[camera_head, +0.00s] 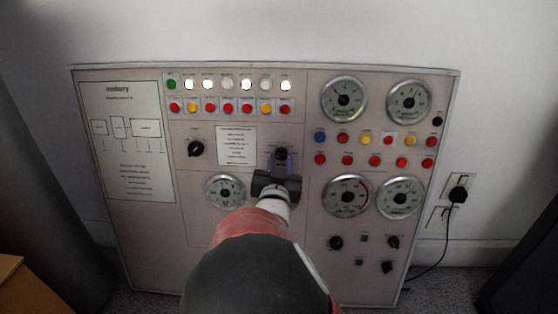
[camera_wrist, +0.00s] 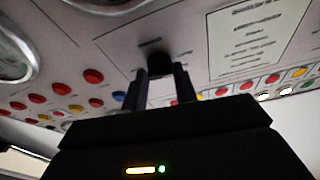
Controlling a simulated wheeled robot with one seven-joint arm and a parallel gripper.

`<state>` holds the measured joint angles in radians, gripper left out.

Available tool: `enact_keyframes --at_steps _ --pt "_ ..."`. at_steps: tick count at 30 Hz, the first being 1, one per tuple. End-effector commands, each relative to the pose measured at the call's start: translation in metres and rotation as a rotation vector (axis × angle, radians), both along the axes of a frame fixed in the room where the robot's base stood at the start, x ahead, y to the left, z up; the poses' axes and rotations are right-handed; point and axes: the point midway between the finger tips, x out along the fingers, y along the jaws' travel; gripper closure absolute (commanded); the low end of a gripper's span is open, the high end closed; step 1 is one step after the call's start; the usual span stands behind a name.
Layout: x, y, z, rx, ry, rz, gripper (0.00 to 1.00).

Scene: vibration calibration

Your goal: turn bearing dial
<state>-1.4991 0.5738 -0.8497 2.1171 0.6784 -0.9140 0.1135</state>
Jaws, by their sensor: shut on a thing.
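A black dial (camera_head: 281,153) sits on the upright control panel (camera_head: 270,228), right of the small printed sheet. My gripper (camera_head: 281,164) reaches up to it from below. In the wrist view, the two fingers of my gripper (camera_wrist: 165,88) stand on either side of the dark dial (camera_wrist: 157,58) and are shut on it. The fingers and gripper body hide part of the dial, so its pointer setting cannot be read. A similar black dial (camera_head: 195,149) with a white mark is farther left on the panel.
Round gauges (camera_head: 344,99) and rows of coloured buttons (camera_head: 373,160) surround the area. Smaller black knobs (camera_head: 336,242) are at the lower right. A black plug (camera_head: 458,195) with a cable is in the wall at right. A brown box (camera_head: 30,290) is at lower left.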

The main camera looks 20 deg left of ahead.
Motion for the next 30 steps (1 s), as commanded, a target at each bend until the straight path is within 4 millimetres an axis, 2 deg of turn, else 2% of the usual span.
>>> enact_keyframes --at_steps 10,25,26,30 --pt "0.0002 -0.0010 0.0005 -0.123 -0.031 0.026 0.94" --pt "0.0002 -0.0007 0.0001 -0.142 -0.035 0.030 0.94" --pt "0.0001 -0.0007 0.0001 -0.142 -0.035 0.030 0.69" --pt "0.0002 -0.0009 0.0001 -0.141 -0.035 0.030 0.51"
